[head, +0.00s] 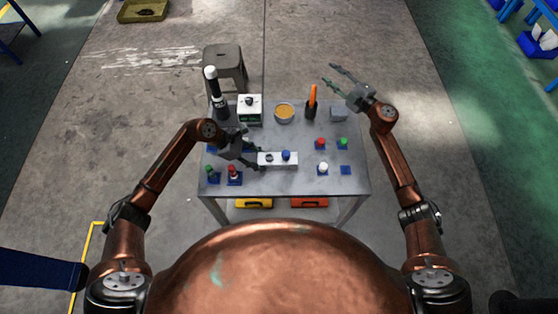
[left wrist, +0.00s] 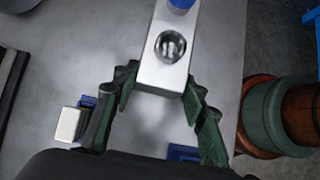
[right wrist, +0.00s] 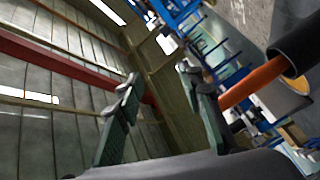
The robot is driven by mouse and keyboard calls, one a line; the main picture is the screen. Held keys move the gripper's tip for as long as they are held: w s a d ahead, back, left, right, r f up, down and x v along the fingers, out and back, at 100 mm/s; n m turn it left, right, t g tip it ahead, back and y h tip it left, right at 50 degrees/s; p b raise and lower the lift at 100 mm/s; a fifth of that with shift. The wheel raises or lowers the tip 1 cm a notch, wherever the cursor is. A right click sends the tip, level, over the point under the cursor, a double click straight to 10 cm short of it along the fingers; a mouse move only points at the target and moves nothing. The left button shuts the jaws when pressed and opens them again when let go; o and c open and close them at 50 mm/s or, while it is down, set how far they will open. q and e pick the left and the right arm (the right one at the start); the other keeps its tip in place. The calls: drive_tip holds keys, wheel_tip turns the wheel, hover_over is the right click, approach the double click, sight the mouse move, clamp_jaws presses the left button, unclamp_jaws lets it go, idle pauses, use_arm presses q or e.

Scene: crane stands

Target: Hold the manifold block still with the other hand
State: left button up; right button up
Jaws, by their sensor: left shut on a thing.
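The manifold block (head: 277,163) is a pale bar lying on the grey table. It has a round dark port (left wrist: 171,45) near its left end and a blue fitting (head: 286,155) to the right. My left gripper (head: 256,157) is shut on the block's left end; in the left wrist view its fingers (left wrist: 156,88) lie along both sides of the block (left wrist: 160,72). My right gripper (head: 332,75) is open and empty, raised above the table's back right, with its fingers apart in the right wrist view (right wrist: 165,90).
Red (head: 320,143), green (head: 342,143) and white (head: 322,168) fittings on blue bases stand right of the block. More stand at the front left (head: 234,176).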

drive_tip(key=s+a+r+n+g+y, duration=0.1)
drive_tip(key=s+a+r+n+g, duration=0.3)
drive_tip(key=a, duration=0.4)
drive_tip(key=s+a+r+n+g+y, duration=0.1)
drive_tip(key=s+a+r+n+g, duration=0.15)
drive_tip(key=a+r+n, duration=0.35)
drive_tip(key=s+a+r+n+g, duration=0.2)
drive_tip(key=s+a+n+g, duration=0.15)
drive_tip(key=a, duration=0.55)
drive_tip(key=s+a+f+n+g+h, duration=0.2)
drive_tip(key=s+a+f+n, duration=0.15)
drive_tip(key=s, duration=0.25)
drive_tip(key=n+g+h, duration=0.2)
drive_tip(key=n+h, duration=0.3)
drive_tip(key=h, duration=0.5)
hover_over(286, 153)
wheel_tip(286, 153, down, 10)
drive_tip(key=shift+w+f, duration=0.1)
drive_tip(key=shift+f, duration=4.6)
drive_tip(key=shift+c, duration=0.2)
